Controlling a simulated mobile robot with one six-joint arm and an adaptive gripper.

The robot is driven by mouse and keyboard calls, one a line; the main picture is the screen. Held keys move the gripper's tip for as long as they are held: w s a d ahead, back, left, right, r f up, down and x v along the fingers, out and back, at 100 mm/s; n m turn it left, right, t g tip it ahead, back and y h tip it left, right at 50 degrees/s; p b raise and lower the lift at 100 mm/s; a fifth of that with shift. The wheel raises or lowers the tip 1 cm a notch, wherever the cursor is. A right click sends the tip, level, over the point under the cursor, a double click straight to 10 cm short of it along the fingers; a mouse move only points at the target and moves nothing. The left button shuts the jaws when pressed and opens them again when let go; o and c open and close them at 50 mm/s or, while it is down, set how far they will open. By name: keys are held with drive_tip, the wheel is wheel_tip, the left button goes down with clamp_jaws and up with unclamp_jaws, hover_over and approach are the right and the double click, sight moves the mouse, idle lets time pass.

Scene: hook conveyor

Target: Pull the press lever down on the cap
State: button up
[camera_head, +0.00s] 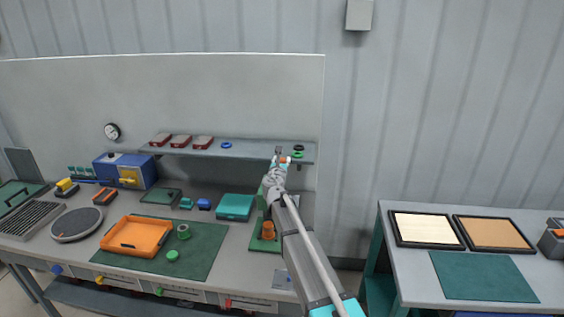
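A green press (263,244) stands at the right end of the long workbench, partly hidden behind my arm. A stepped orange piece (268,231) sits upright on its base; I cannot tell whether a cap is on top of it. My gripper (281,159) is raised above the press, in front of the right end of the shelf. A small orange-red part shows at the gripper; I cannot tell whether it is the lever's end. The lever is not clearly visible, and the finger opening is too small to judge.
An orange tray (137,236) and round green pieces (173,255) lie on a green mat (206,243). A teal box (235,207) stands left of the press. A shelf (245,149) with red boxes runs behind. A second table (390,236) stands right, across a gap.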

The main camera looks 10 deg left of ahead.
clamp_jaws()
drive_tip(key=shift+s, duration=0.15)
